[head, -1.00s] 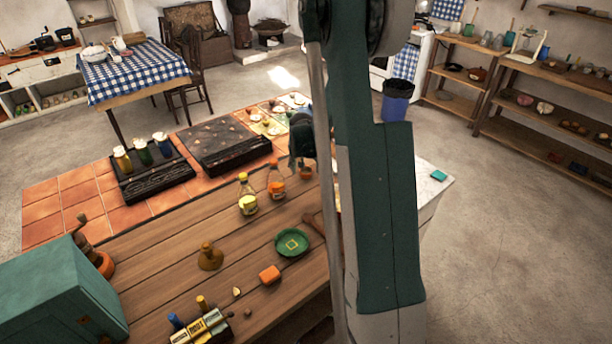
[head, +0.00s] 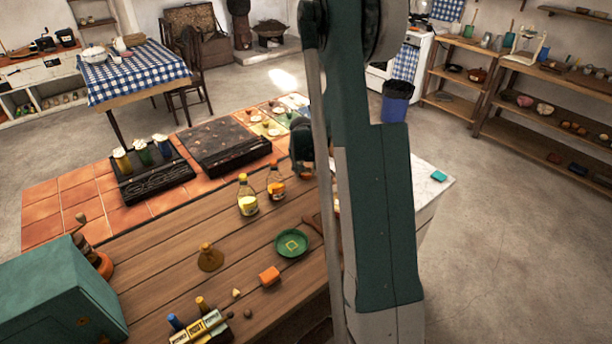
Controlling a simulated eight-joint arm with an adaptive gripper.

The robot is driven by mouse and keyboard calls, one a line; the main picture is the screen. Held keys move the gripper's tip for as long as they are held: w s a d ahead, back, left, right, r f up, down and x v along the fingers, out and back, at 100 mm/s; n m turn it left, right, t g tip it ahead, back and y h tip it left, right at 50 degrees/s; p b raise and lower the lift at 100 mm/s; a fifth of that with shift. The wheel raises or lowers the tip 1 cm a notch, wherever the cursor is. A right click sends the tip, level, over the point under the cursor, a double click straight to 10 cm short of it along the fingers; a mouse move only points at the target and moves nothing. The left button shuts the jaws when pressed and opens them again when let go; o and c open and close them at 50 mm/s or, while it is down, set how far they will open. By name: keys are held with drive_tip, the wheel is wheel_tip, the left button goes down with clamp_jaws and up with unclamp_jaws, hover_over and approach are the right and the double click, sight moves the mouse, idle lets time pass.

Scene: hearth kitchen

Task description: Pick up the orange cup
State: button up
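A small orange cup (head: 306,175) stands at the far side of the wooden counter, just right of two sauce bottles. Only a little of it shows below my gripper. My gripper (head: 303,166) points down over the cup, close to it or touching it. Its fingers are dark, small and partly hidden, so I cannot tell whether they are open or shut on the cup.
Two bottles (head: 247,196) (head: 276,183) stand close left of the gripper. A green dish (head: 291,243), an orange block (head: 269,276) and a brown bell-shaped thing (head: 210,257) are nearer. A dark stove top (head: 222,148) lies behind. My arm hides the counter's right part.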

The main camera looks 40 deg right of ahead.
drive_tip(key=c, duration=0.3)
wheel_tip(320, 180, up, 10)
drive_tip(key=p, duration=0.1)
idle(0.7)
idle(0.6)
